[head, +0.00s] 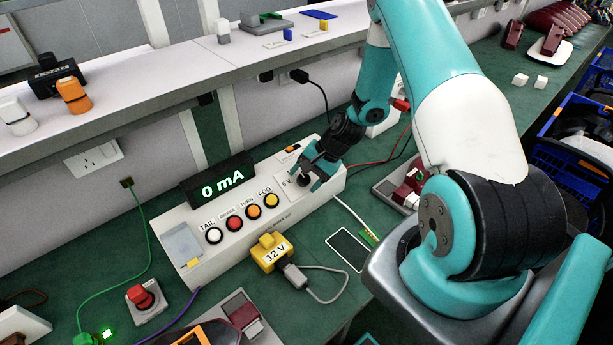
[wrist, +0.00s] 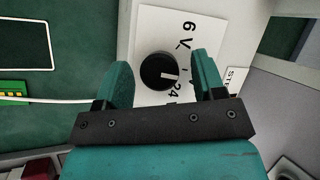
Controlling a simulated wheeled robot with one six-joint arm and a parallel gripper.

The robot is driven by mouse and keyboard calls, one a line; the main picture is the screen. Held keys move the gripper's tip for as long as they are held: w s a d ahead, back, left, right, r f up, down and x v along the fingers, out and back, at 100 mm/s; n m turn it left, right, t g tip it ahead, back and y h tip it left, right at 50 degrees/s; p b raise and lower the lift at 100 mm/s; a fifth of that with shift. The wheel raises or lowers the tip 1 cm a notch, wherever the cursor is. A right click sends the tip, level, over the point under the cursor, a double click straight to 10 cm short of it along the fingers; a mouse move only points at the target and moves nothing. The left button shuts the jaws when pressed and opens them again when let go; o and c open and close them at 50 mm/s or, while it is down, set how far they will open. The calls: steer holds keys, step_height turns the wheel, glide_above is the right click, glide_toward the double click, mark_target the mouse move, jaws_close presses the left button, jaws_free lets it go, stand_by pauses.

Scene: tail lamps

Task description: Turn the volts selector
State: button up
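The volts selector is a round black knob (wrist: 158,71) on a white label plate (wrist: 150,28) of the test box (head: 210,262). In the wrist view its white pointer mark points right, between the "6 V" and "24" markings; a label there is partly hidden by a finger. In the head view the knob (head: 303,180) shows under my gripper (head: 313,177). My gripper is open, its two fingers (wrist: 160,62) on either side of the knob, with a visible gap on each side. Whether the fingertips reach down to the knob's height is unclear.
A yellow "12 V" plug (head: 271,252) is at the box's front. A black-faced panel (head: 347,250) lies on the green bench, right of it. A shelf (head: 170,75) runs behind the box.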

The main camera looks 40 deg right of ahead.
steer(key=shift+r, duration=0.1)
steer(key=b+v, duration=0.2)
steer(key=v, duration=1.5)
steer(key=shift+b, duration=0.3)
steer(key=shift+r, duration=0.15)
stand_by(3.9)
